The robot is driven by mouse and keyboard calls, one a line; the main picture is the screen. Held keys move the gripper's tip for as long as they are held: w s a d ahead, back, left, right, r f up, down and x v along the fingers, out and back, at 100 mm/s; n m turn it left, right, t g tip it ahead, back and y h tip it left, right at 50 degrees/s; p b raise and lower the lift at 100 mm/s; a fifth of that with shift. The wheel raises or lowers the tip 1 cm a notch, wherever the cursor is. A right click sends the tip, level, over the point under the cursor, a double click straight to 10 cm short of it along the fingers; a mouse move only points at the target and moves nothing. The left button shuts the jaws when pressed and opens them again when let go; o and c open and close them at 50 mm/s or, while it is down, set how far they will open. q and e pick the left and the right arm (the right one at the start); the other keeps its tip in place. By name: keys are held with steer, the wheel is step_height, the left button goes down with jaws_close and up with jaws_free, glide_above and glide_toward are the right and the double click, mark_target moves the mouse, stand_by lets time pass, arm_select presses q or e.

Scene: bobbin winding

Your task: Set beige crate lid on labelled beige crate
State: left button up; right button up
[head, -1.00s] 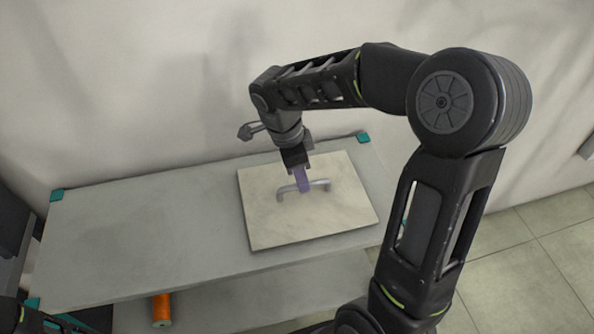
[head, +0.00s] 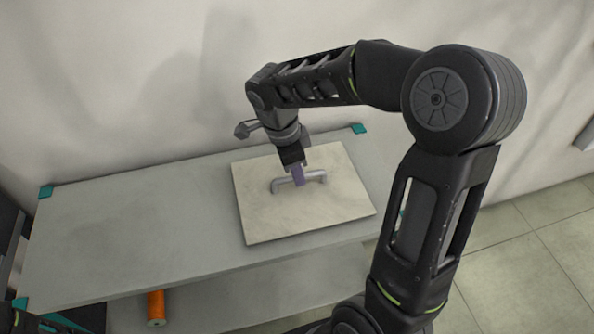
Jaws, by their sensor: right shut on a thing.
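The beige crate lid (head: 270,213) is a flat, pale square board with a grey bar handle (head: 315,176) in its middle. It appears at the right part of the grey shelf top, and I cannot tell whether it rests there or is held just above. My right gripper (head: 298,178) comes down from above and is shut on the lid's handle, with its purple fingers around the bar. No labelled beige crate shows in this view. My left gripper is not clearly seen; only a dark bit of my left arm shows at the lower left corner.
The grey shelf top (head: 130,222) has teal corners and is bare left of the lid. A lower shelf (head: 240,295) holds an orange spool (head: 156,308). A pale wall (head: 120,80) stands close behind. Tiled floor (head: 525,265) is free at the right.

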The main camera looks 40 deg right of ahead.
jaws_close()
steer(key=shift+r+p, duration=1.45)
steer(key=shift+r, duration=1.1)
